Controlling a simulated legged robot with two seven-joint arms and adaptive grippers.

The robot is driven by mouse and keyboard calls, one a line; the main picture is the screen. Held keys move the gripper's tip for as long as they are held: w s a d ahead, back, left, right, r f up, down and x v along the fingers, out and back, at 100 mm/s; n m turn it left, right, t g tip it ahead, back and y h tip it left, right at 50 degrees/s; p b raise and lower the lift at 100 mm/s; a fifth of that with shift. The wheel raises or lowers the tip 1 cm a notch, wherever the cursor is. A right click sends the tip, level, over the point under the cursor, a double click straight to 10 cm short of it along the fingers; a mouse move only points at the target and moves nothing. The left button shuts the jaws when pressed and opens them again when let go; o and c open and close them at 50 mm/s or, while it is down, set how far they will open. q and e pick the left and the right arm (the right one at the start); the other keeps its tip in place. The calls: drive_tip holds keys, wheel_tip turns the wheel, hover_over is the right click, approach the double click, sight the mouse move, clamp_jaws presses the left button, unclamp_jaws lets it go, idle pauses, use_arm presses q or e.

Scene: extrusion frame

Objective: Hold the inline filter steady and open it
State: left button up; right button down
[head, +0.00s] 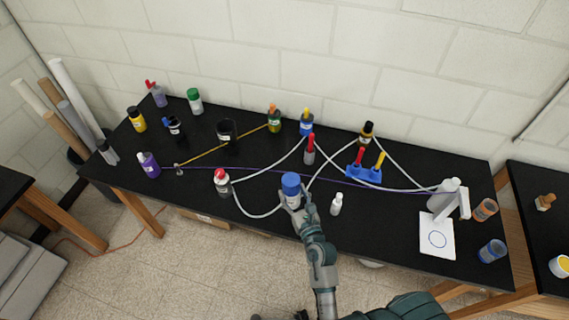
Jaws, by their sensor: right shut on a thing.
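A cylinder with a blue cap (291,184), which appears to be the inline filter, stands near the front edge of the black table. My right gripper (291,199) is shut on it just below the cap, and its fingers hide most of the lower body. The cap looks seated on top. Pale hoses (257,215) run close to it on both sides; their joins are hidden or too small to tell. My left gripper is not in view.
A red-capped bottle (222,182) stands left of the gripper and a small white bottle (336,204) right of it. A blue rack (363,175) and several bottles stand farther back. A white card (437,236) lies at right. Hoses cross the black table (200,215).

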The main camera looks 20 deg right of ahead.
drive_tip(key=s+a+n+g+y, duration=0.2)
drive_tip(key=a+n+g+y, duration=0.2)
drive_tip(key=a+n+y, duration=0.55)
drive_tip(key=s+d+f+m+t+h, duration=0.3)
drive_tip(key=s+d+f+m+h, duration=0.1)
drive_tip(key=s+f+m+h, duration=0.3)
drive_tip(key=shift+m+y, duration=0.25)
drive_tip(key=shift+y, duration=0.5)
drive_tip(key=w+d+f, duration=0.1)
drive_tip(key=w, duration=0.4)
drive_tip(key=w+d+f+b, duration=0.1)
drive_tip(key=w+d+f, duration=0.1)
drive_tip(key=w, duration=0.4)
drive_tip(key=w+d+f+b, duration=0.1)
drive_tip(key=w+d, duration=0.1)
drive_tip(key=w, duration=0.3)
drive_tip(key=shift+w+f, duration=0.2)
drive_tip(key=shift+f, duration=0.4)
drive_tip(key=shift+a+r, duration=0.15)
drive_tip(key=shift+a, duration=0.2)
drive_tip(key=shift+c, duration=1.7)
unclamp_jaws()
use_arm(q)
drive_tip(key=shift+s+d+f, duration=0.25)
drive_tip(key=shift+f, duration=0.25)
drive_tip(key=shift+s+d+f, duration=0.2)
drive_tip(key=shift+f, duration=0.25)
use_arm(e)
drive_tip(key=shift+o, duration=0.3)
